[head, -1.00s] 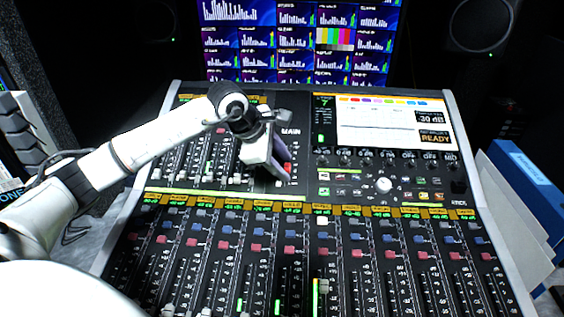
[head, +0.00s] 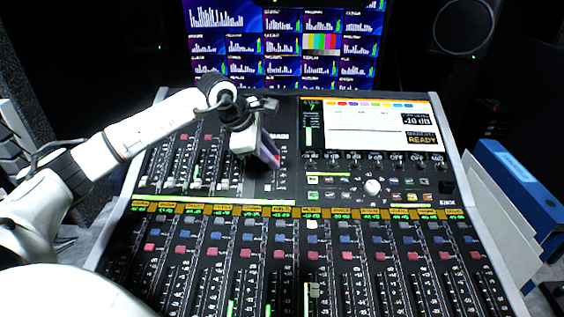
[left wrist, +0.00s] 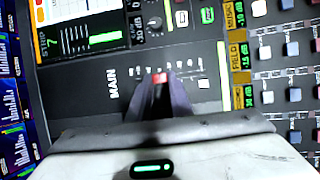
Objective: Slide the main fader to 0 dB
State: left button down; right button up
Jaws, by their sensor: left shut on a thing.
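The main fader's red cap (head: 277,160) is in the slot under the MAIN label on the console (head: 286,203). My left gripper (head: 270,155) reaches down to it from the upper left and partly hides it. In the left wrist view, the red cap (left wrist: 160,77) shows between the tips of my left gripper (left wrist: 162,84), which is shut on it. Scale marks run beside the slot, too small to read surely. The readout (head: 422,121) at the upper right seems to say -10 dB. My right gripper is not in view.
Channel faders lie left of the main section and across the front. Right of it are knobs, lit buttons and a white trackball (head: 372,187). A monitor wall (head: 285,45) stands behind. Blue binders (head: 520,178) stand at the right.

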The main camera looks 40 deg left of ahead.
pick_arm(q)
jog(key=c, duration=1.6)
grip_release()
jog(key=shift+r, duration=0.1)
jog(key=b+v, duration=0.1)
jog(key=v, duration=0.9)
jog(key=shift+r, duration=0.1)
